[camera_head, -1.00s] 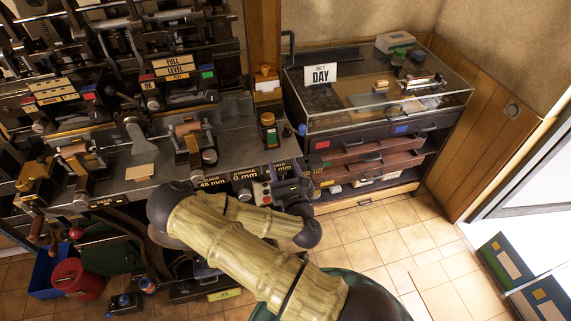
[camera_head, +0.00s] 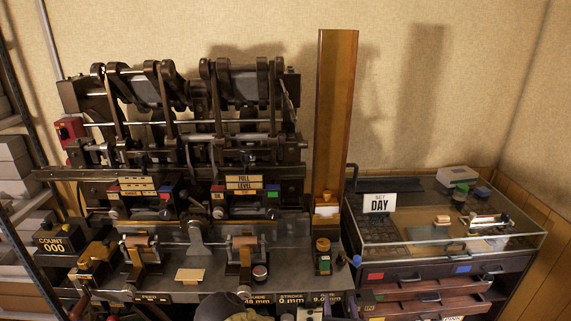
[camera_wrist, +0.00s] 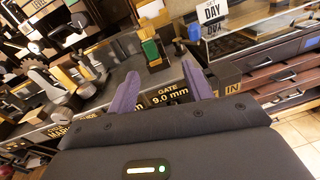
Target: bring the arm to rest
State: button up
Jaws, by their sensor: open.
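My gripper (camera_wrist: 161,88) shows in the wrist view with its two purple fingers spread apart and nothing between them. Its fingertips point toward the press bench front, by the plate reading "GATE 9.0 mm" (camera_wrist: 168,95). I cannot tell whether the fingers touch anything.
A glass-topped cabinet (camera_head: 415,238) with a "SET DAY" sign (camera_head: 380,203) and drawers stands right of the press. A tall wooden post (camera_head: 336,115) rises between them. A green-and-amber block (camera_head: 323,255) stands on the bench edge. A counter reading "COUNT 000" (camera_head: 55,245) is at left.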

jog(key=s+d+f+m+g+h+b, duration=0.15)
jog(key=m+g, duration=0.25)
jog(key=m, duration=0.6)
jog(key=s+d+f+m+g+h+p, duration=0.1)
jog(key=d+f+m+g+h, duration=0.2)
jog(key=m, duration=0.6)
jog(key=s+a+r+m+g+y+b, duration=0.1)
jog(key=s+a+r+m+g+y, duration=0.2)
jog(key=s+r+m, duration=0.3)
jog(key=s+a+r+m+g+y+b, duration=0.1)
jog(key=s+a+r+m+g+y, duration=0.1)
jog(key=s+r+m+g, duration=0.3)
notch_tip(320, 180, up, 3)
jog(key=s+m+y, duration=0.1)
jog(key=m, duration=0.2)
jog(key=shift+s+a+m, duration=0.3)
jog(key=shift+s+a, duration=0.05)
jog(key=shift+a, duration=0.05)
jog(key=shift+r, duration=0.1)
jog(key=shift+a, duration=0.1)
